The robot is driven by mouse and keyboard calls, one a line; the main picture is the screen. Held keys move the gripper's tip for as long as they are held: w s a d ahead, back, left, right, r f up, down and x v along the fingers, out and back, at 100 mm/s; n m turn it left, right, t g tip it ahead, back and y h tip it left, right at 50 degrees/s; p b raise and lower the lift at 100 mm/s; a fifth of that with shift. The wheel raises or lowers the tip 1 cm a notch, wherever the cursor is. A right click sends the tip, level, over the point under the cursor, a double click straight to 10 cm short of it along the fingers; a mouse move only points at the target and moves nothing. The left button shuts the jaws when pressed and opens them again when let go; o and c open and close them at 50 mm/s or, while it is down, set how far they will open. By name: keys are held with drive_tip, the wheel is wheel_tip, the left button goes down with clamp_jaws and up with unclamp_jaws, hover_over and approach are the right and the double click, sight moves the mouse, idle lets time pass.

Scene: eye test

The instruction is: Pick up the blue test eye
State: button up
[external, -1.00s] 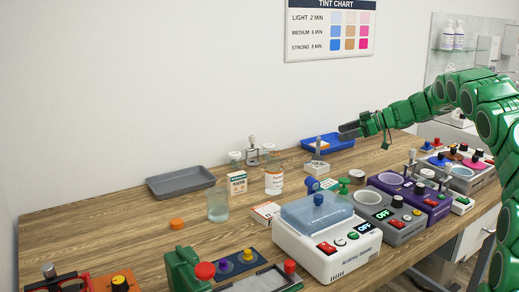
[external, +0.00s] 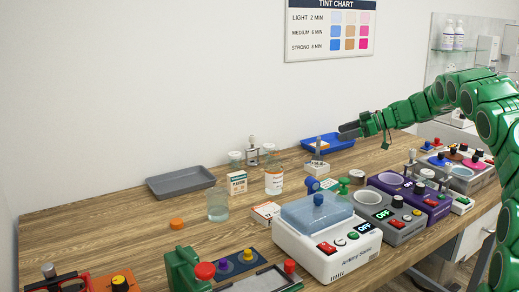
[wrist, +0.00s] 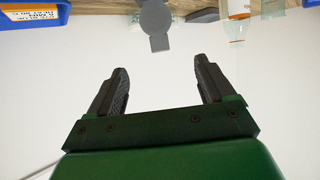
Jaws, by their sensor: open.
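My gripper (external: 350,130) is held out over the blue tray at the back of the bench. In the wrist view its two dark fingers (wrist: 160,88) are spread, with only pale wall between them. I cannot make out the blue test eye for certain. A small round blue piece (external: 312,184) stands on the bench behind the white machine, below and left of my gripper and well apart from it; it may be the test eye, but it is too small to tell.
A blue tray (external: 342,146) with something orange lies under my gripper. A stand (external: 318,152), bottles (external: 274,179) and a grey tray (external: 180,182) are along the back. Machines (external: 320,238) crowd the front and right. The wrist view shows a grey round-headed piece (wrist: 155,20). The bench's left middle is mostly clear.

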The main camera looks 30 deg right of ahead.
drive_tip(key=shift+c, duration=0.9)
drive_tip(key=shift+r, duration=0.1)
wheel_tip(320, 180, up, 5)
drive_tip(key=a, duration=0.1)
drive_tip(key=n+g+y, duration=0.4)
drive_tip(key=n+g, duration=0.3)
drive_tip(key=g, duration=0.1)
approach(312, 186)
drive_tip(key=w+a+r, duration=0.2)
drive_tip(key=a+r, duration=0.1)
drive_tip(key=r, duration=0.6)
wheel_tip(312, 186, down, 12)
drive_tip(key=shift+w+r, duration=0.1)
drive_tip(key=shift+r, duration=0.05)
drive_tip(key=shift+a+f, duration=0.25)
drive_tip(key=shift+f, duration=0.05)
drive_tip(key=shift+x, duration=2.25)
drive_tip(key=shift+w, duration=0.1)
